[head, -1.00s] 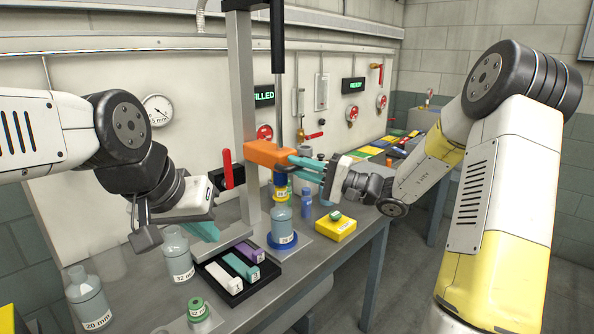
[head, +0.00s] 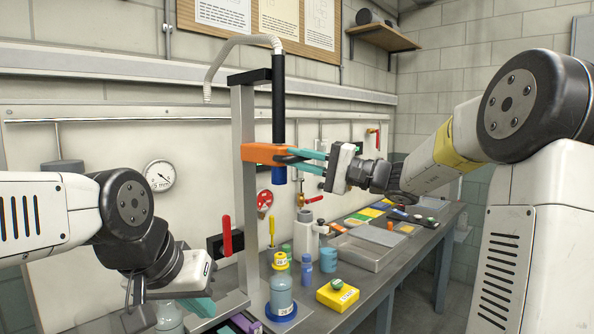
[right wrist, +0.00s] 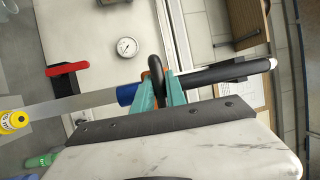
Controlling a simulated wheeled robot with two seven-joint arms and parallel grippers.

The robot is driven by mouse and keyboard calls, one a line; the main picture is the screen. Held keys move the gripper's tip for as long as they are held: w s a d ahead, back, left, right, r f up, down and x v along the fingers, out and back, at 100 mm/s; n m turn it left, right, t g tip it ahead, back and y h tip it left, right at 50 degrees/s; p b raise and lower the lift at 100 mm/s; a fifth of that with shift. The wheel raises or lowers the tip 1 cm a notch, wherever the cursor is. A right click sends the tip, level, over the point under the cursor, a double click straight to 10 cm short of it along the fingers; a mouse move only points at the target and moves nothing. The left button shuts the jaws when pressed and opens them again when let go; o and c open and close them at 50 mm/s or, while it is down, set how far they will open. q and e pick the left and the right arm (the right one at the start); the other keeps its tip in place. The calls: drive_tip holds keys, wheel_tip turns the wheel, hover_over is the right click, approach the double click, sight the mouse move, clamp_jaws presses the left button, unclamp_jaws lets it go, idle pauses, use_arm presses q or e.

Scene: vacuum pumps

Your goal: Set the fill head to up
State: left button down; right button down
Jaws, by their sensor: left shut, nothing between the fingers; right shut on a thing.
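The fill head (head: 262,153) is an orange block on a grey upright column (head: 246,210), with a black tube above it and a blue nozzle (head: 280,175) below. The nozzle hangs well above a bottle (head: 281,294) with a yellow collar, with a clear gap between. My right gripper (head: 318,158) is shut on the fill head's black handle. In the right wrist view its teal fingers (right wrist: 160,93) close around the dark loop of the handle (right wrist: 157,75). My left gripper (head: 197,306) is shut and empty at the lower left, apart from the column.
A red lever (head: 227,235) stands left of the column. A yellow block (head: 337,295), small blue bottles and a grey tray (head: 362,250) sit on the bench to the right. A curved hose (head: 235,50) arches above the column. The air around the fill head is open.

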drive_tip(key=shift+r, duration=0.35)
drive_tip(key=c, duration=1.4)
unclamp_jaws()
drive_tip(key=shift+o, duration=0.2)
drive_tip(key=shift+d+f, duration=0.1)
drive_tip(key=shift+f, duration=0.05)
drive_tip(key=shift+s+d+f, duration=0.1)
drive_tip(key=shift+d, duration=0.25)
drive_tip(key=v, duration=0.7)
drive_tip(key=shift+s+a, duration=0.1)
drive_tip(key=shift+s, duration=0.05)
